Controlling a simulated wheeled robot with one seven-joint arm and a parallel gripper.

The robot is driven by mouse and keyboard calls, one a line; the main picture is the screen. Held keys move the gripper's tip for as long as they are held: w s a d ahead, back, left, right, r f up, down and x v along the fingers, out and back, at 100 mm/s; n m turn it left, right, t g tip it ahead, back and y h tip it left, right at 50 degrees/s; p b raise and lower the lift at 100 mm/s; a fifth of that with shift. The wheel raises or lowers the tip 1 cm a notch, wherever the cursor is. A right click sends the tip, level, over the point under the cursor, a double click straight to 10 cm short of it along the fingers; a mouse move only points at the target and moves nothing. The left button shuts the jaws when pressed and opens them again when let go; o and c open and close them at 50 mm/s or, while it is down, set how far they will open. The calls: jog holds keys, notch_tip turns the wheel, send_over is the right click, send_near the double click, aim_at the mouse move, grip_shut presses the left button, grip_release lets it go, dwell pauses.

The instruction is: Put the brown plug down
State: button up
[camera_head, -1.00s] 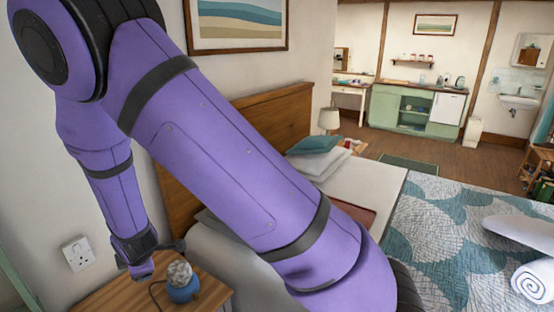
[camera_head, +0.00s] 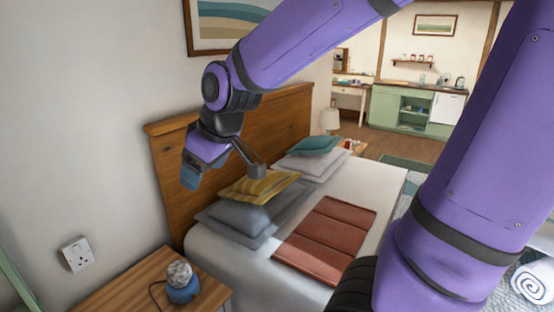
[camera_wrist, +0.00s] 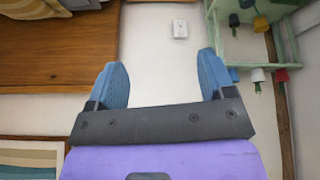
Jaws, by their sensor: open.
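I cannot make out a brown plug in either view. A white wall socket (camera_head: 77,254) is on the wall left of the nightstand, and it also shows in the wrist view (camera_wrist: 180,29). No plug can be made out in it. A dark cord (camera_head: 154,291) curves on the nightstand beside a blue pot with a pale knobbly top (camera_head: 182,284). My gripper (camera_head: 191,176) is raised in front of the headboard, above and well apart from the nightstand. In the wrist view its blue fingers are spread wide with nothing between them (camera_wrist: 161,78).
The wooden nightstand (camera_head: 133,285) is partly cut off below. The bed, with pillows (camera_head: 245,215), a folded red-brown cover (camera_head: 325,240) and the wooden headboard (camera_head: 172,185), is to its right. In the wrist view, a green shelf (camera_wrist: 228,40) with small coloured hanging items is at right.

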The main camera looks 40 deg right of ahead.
jog(key=s+d+r+m+h, duration=0.1)
jog(key=s+d+r+m, duration=0.1)
jog(key=s, duration=0.5)
jog(key=s+d+r+m, duration=0.3)
jog(key=s, duration=0.5)
jog(key=shift+h, duration=0.4)
jog(key=shift+d, duration=0.1)
jog(key=shift+c, duration=0.4)
